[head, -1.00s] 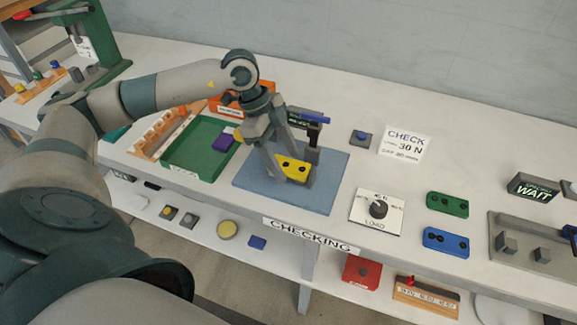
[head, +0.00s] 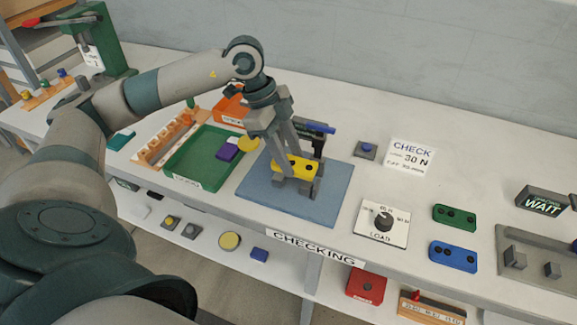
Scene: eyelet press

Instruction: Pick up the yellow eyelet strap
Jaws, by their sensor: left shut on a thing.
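The yellow eyelet strap (head: 294,167), with dark holes, is at the middle of the head view, over the blue mat (head: 325,200). My left gripper (head: 296,178) reaches down from above and is shut on the strap. Its fingers cover part of the strap. I cannot tell whether the strap touches the mat or the grey fixture by it. My right gripper is not in view.
A dark device with a blue handle (head: 321,128) stands just behind the strap. A green tray (head: 190,174) with purple and yellow pieces lies left of the mat. The LOAD dial (head: 383,220) and green strap (head: 454,216) lie to the right.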

